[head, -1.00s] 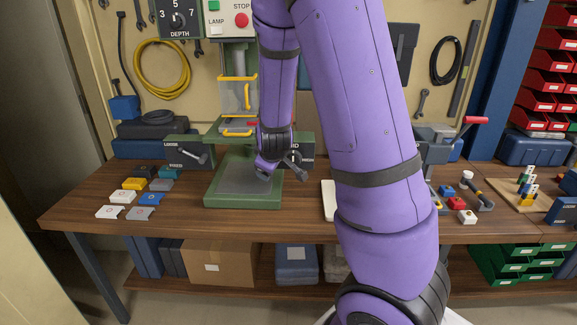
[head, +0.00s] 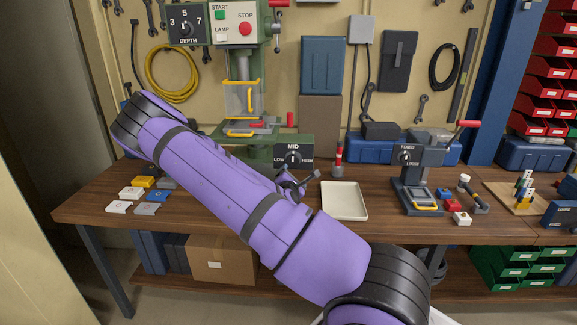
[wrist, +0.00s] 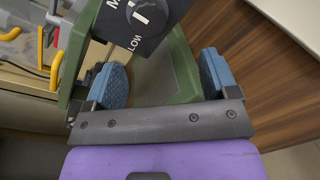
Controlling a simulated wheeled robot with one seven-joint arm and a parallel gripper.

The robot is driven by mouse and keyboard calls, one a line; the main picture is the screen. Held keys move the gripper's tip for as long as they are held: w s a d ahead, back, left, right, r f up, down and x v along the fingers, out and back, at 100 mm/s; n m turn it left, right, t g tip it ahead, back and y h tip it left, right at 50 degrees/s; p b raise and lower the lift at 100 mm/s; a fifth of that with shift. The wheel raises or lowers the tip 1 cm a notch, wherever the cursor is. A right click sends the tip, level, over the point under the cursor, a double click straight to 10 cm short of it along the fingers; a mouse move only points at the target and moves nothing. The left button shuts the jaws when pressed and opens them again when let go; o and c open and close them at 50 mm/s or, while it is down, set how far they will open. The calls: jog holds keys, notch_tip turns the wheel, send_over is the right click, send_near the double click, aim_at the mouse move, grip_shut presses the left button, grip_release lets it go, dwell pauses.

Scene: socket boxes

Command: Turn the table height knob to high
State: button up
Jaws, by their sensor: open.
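The table height knob (head: 294,158) is a dark round knob on a black panel marked LOW, MID and HIGH. It sits on the green press, and its white pointer stands up toward MID. In the wrist view the knob (wrist: 148,12) shows at the top, with its white line and the word LOW beside it. My gripper (wrist: 163,78) is open and empty, its two blue pads wide apart. The knob lies beyond the fingertips, apart from them. In the head view my purple arm hides most or all of the gripper.
A small press (head: 420,180) stands farther right. Coloured blocks (head: 145,194) lie at the left. Bare tabletop lies around the tray.

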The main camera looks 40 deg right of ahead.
aim_at(293, 162)
jog(key=w+d+n, duration=0.1)
jog(key=w+d, duration=0.2)
jog(key=d, duration=0.1)
jog(key=w+d+n+t, duration=0.1)
jog(key=w+d, duration=0.2)
jog(key=w, duration=0.1)
jog(key=shift+w+d+r, duration=0.1)
jog(key=shift+w+d, duration=0.05)
jog(key=shift+d, duration=0.25)
jog(key=c, duration=0.9)
